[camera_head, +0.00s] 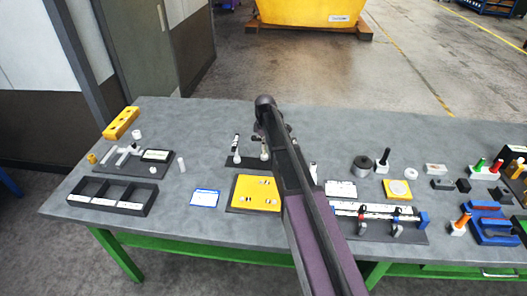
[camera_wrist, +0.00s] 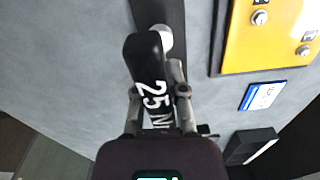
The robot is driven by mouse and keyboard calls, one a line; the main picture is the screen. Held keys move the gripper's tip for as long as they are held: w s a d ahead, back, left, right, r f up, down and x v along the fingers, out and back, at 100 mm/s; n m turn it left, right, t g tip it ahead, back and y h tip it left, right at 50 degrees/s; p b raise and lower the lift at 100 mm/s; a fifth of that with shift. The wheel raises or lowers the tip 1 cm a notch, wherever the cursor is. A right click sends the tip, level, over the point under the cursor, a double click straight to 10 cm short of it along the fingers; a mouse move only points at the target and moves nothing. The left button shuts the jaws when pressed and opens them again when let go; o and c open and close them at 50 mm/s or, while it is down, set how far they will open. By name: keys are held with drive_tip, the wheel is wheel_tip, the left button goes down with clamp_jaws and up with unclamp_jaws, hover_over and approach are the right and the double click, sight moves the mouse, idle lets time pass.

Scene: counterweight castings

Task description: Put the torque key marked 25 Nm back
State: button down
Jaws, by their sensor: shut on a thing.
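The torque key marked 25 (camera_wrist: 152,92) has a black body with white lettering; the letters after the number are partly cut off. It sits between the grey fingers of my gripper (camera_wrist: 157,95) in the wrist view. My gripper is shut on it. A white round part (camera_wrist: 165,40) shows beside the key's far end; I cannot tell whether it touches the key. A dark strip-shaped rack (camera_wrist: 160,10) runs beyond it. In the head view my arm hides much of this rack (camera_head: 247,164); an upright white and black piece (camera_head: 237,158) stands at its left end.
A yellow panel (camera_head: 241,190) lies just in front of the rack. A blue-edged card (camera_head: 205,198) and a black compartment tray (camera_head: 90,182) lie further left. Right of my arm are a gauge fixture (camera_head: 412,237) and several small parts. The grey tabletop (camera_head: 205,130) left of the rack is clear.

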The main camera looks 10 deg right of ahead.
drive_tip(key=shift+f+b, duration=1)
drive_tip(key=shift+f, duration=0.3)
drive_tip(key=shift+f, duration=0.15)
drive_tip(key=c, duration=0.7)
unclamp_jaws()
drive_tip(key=shift+s, duration=0.1)
wheel_tip(320, 180, up, 12)
drive_tip(key=p, duration=1.2)
drive_tip(key=shift+r, duration=0.2)
